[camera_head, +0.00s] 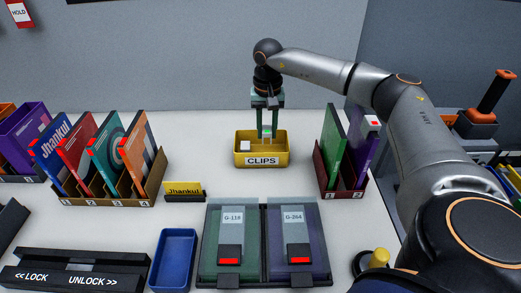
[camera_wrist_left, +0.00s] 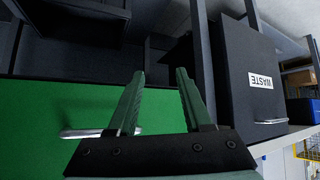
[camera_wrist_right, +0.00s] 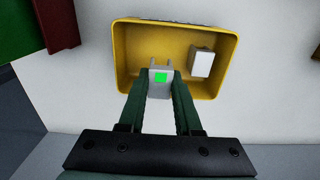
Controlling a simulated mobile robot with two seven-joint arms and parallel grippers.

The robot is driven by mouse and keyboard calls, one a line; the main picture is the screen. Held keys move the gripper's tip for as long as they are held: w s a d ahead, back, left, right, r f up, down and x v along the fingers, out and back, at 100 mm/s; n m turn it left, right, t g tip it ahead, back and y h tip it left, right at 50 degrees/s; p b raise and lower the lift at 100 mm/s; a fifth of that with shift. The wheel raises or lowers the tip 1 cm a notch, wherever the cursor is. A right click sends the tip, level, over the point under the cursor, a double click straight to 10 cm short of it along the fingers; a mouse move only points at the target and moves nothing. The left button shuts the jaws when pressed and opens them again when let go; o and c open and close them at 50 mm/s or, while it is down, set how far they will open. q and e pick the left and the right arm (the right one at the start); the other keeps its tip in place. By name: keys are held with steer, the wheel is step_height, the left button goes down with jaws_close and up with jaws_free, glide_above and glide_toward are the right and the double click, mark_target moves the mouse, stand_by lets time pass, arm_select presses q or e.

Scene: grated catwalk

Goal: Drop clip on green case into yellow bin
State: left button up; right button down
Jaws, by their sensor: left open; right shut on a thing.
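The yellow bin (camera_head: 261,160), labelled CLIPS, stands on the white table in the head view. My right gripper (camera_head: 267,133) is above it, pointing down, shut on a grey clip with a green patch. In the right wrist view the clip (camera_wrist_right: 160,79) sits between the fingertips, over the bin (camera_wrist_right: 122,60). A white-grey block (camera_wrist_right: 202,62) lies inside the bin.
A blue tray (camera_head: 174,258) and a black LOCK/UNLOCK bar (camera_head: 75,272) are at the front left. Book racks stand left (camera_head: 120,195) and right (camera_head: 340,185) of the bin. A WASTE container (camera_wrist_left: 250,75) shows in the left wrist view.

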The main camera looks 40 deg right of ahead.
steer(key=shift+f, duration=0.35)
steer(key=c, duration=0.5)
jaws_free()
steer(key=shift+r, duration=0.1)
step_height(320, 180, up, 12)
steer(key=shift+r, duration=0.2)
